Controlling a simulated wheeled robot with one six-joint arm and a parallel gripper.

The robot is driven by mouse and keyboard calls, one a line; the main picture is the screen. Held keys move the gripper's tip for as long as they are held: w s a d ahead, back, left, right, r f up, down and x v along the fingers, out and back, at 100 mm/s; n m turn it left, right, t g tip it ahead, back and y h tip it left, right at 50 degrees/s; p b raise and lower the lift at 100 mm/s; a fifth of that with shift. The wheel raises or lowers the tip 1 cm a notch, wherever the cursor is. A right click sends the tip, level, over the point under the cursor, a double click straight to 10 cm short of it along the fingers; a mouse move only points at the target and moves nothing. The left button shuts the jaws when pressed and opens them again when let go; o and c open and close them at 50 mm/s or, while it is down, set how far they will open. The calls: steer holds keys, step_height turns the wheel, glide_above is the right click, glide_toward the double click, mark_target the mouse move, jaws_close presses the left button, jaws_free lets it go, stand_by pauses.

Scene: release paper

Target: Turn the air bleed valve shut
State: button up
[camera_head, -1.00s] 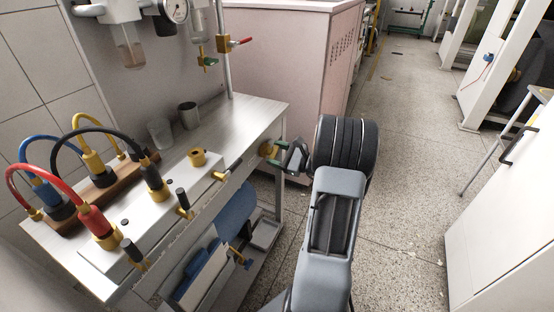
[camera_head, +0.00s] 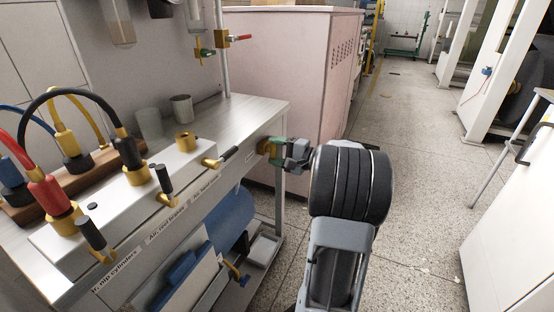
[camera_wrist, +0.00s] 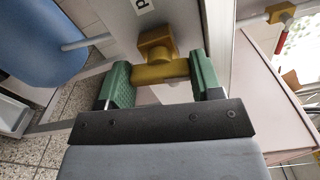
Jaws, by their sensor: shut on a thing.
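A brass valve (camera_head: 264,146) is at the right end of the bench's front panel; I cannot read a label naming it as the air bleed valve. In the wrist view its yellow handle (camera_wrist: 160,73) lies crosswise between my green finger pads, with a square hub above it. My gripper (camera_head: 279,150) is shut on this handle; it also shows in the wrist view (camera_wrist: 160,82). The fingers partly hide the valve in the head view.
Other brass valves with black levers (camera_head: 165,184) line the bench front (camera_head: 140,262) to the left. Hoses, a beaker and a metal cup (camera_head: 181,108) stand on top. A pink cabinet (camera_head: 285,80) is behind my gripper. A white cabinet (camera_head: 515,220) is at right; the floor between is clear.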

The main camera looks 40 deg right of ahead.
steer(key=shift+n+b, duration=0.5)
steer(key=shift+n, duration=0.5)
steer(key=shift+d, duration=0.1)
steer(key=o, duration=0.9)
steer(key=shift+p+v, duration=2.05)
steer(key=shift+v, duration=4.8)
